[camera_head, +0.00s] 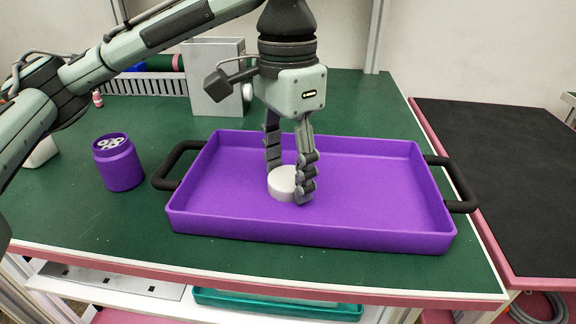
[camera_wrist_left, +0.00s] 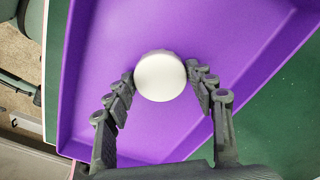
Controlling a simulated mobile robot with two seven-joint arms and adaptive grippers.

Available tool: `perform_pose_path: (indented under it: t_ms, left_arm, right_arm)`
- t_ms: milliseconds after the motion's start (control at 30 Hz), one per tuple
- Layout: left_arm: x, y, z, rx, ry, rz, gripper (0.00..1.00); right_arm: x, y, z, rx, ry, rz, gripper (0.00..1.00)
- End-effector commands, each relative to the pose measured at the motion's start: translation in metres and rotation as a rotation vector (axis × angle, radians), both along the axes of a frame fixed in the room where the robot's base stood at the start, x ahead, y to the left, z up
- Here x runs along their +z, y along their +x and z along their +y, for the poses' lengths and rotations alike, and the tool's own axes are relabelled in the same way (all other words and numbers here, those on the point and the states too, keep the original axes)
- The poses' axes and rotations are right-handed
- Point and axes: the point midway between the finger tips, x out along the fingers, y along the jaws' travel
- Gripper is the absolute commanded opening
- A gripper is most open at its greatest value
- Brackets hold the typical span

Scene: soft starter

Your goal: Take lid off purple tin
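The purple tin (camera_head: 118,162) stands upright and open-topped on the green table, left of the tray, with several white rings showing inside. A round white lid (camera_head: 284,184) is inside the purple tray (camera_head: 350,225), at or just above its floor. My left gripper (camera_head: 288,180) points down over the tray, its fingers on either side of the lid. In the left wrist view the fingertips (camera_wrist_left: 160,72) meet both edges of the lid (camera_wrist_left: 160,78), so the gripper appears shut on it. My right gripper is not in view.
The tray has black handles (camera_head: 460,185) on both ends; the left one is close to the tin. A grey box (camera_head: 212,80) and a slotted grey rail (camera_head: 145,84) stand at the back. A black-topped table (camera_head: 500,160) is at the right. Most of the tray floor is clear.

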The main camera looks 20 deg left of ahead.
Motion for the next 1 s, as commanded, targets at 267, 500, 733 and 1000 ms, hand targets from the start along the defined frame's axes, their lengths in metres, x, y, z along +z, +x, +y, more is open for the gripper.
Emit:
perform_pose_path:
  t_ms: [267,500,733,1000]
  left_arm:
    - [0.000,0.000,0.000,0.000,0.000,0.000,0.72]
    - [0.007,0.000,0.000,0.000,-0.001,-0.002,0.72]
    - [0.053,0.001,0.000,0.001,-0.001,-0.004,0.72]
    - [0.107,0.001,0.001,0.001,0.001,-0.003,0.72]
  right_arm:
    - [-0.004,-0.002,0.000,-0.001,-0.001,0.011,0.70]
    - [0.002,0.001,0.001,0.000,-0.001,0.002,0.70]
    - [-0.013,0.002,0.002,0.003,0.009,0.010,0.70]
    - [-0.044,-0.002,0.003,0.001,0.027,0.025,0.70]
